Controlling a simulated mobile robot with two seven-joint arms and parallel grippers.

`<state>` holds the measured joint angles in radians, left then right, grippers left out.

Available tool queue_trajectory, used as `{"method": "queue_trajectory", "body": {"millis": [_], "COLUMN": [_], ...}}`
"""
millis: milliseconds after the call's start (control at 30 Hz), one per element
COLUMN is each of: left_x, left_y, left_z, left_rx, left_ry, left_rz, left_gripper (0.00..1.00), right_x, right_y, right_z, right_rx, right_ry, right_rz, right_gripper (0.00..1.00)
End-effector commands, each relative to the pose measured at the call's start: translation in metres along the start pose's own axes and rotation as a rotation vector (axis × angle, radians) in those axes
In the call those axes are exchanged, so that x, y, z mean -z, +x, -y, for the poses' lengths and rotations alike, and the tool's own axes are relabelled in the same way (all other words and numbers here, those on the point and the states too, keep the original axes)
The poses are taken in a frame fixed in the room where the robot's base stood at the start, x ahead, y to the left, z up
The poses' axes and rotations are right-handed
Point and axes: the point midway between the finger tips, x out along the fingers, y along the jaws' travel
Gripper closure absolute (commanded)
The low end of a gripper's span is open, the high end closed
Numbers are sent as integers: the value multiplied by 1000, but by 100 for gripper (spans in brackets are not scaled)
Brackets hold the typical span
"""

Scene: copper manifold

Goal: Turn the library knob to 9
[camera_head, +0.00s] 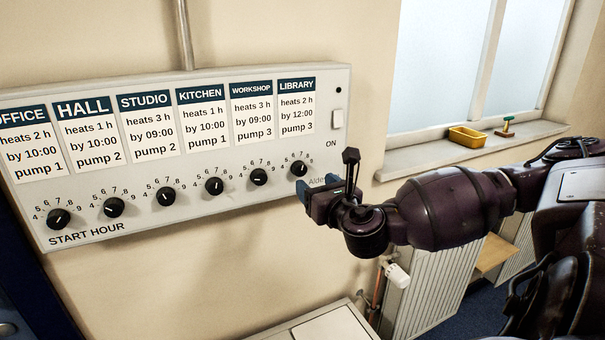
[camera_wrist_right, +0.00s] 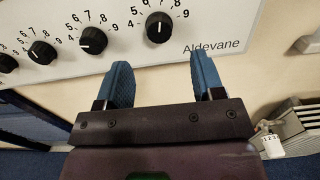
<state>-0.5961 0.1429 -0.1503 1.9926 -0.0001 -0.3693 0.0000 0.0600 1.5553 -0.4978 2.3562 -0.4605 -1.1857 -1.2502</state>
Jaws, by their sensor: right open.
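The library knob (camera_head: 299,168) is the black round knob at the right end of the row on the white panel, below the LIBRARY card (camera_head: 297,103). It also shows in the right wrist view (camera_wrist_right: 158,27), with numbers 4 to 9 around it. My right gripper (camera_head: 318,188) is just below and right of this knob in the head view. In the right wrist view its blue fingers (camera_wrist_right: 162,72) are apart and empty, with the knob beyond the tips, not between them. My left gripper is not in view.
Several similar knobs, such as the workshop knob (camera_head: 259,177), run leftward along the panel (camera_head: 180,222). A white switch (camera_head: 338,118) sits at its right. A window sill holds a yellow tray (camera_head: 467,137). A radiator (camera_head: 437,285) stands below.

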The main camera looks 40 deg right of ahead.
Motion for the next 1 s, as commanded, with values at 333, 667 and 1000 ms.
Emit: {"method": "queue_trajectory", "body": {"millis": [333,667,1000], "left_x": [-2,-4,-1], "left_y": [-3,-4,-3], "left_z": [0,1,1], "left_rx": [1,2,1], "left_ry": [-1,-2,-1], "left_rz": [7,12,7], "left_gripper": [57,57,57], "right_x": [-1,0,0], "right_y": [52,67,67], "right_z": [0,-1,0], "right_rx": [0,-1,-1], "right_ry": [3,2,1], "right_rz": [1,-1,-1], "right_gripper": [38,38,61]}}
